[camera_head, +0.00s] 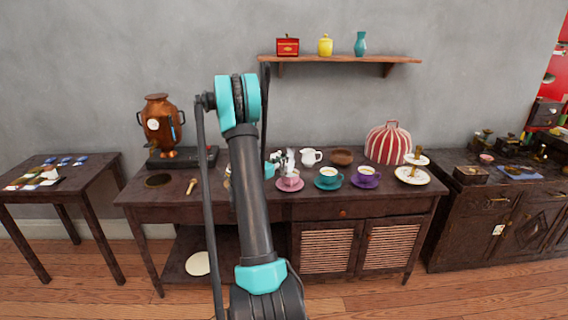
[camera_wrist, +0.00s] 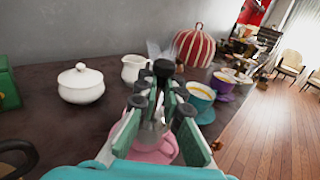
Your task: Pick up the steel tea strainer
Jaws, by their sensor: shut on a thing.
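My gripper (camera_wrist: 160,98) is shut on the steel tea strainer (camera_wrist: 157,118), whose grey metal shows between the fingers in the wrist view. The fingers hide most of the strainer. My gripper (camera_head: 273,165) is small and partly hidden by my arm in the head view. A pink cup (camera_wrist: 150,148) is directly below the fingers in the wrist view, and its pink saucer (camera_head: 290,185) shows in the head view. I cannot tell whether the strainer touches the cup.
Teal (camera_head: 328,178) and purple (camera_head: 366,176) cups stand to the right. A white creamer (camera_head: 311,157), brown bowl (camera_head: 342,157) and striped tea cosy (camera_head: 388,143) stand behind. A lidded white sugar bowl (camera_wrist: 81,84) is left of the fingers. A copper urn (camera_head: 159,125) stands farther left.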

